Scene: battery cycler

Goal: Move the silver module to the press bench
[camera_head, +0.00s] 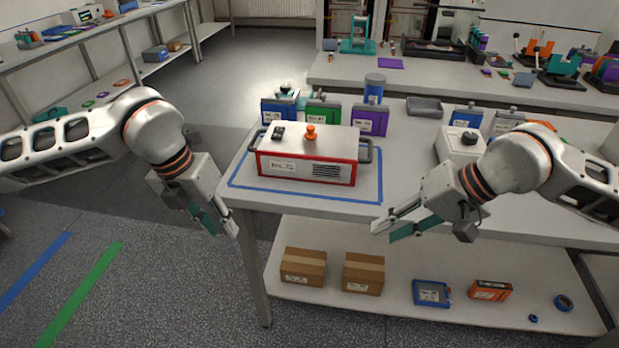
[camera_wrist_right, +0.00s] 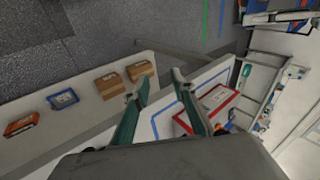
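The silver module (camera_head: 309,150) is a box with a silver-white top, red-trimmed front, dark side handles and an orange knob on top. It sits inside a blue taped outline on the near table (camera_head: 300,207). It also shows in the right wrist view (camera_wrist_right: 215,103), beyond the fingers. My left gripper (camera_head: 220,220) is open and empty, off the table's front left corner, left of the module. My right gripper (camera_head: 390,230) is open and empty at the front edge, right of the module. I cannot tell for sure which bench is the press bench; a teal press (camera_head: 357,38) stands on the back bench (camera_head: 340,72).
Blue, green and purple modules (camera_head: 370,121) stand close behind the silver one. A white device (camera_head: 460,145) stands right of it, partly behind my right arm. Cardboard boxes (camera_head: 303,267) and small items lie on the lower shelf. Floor at left is open.

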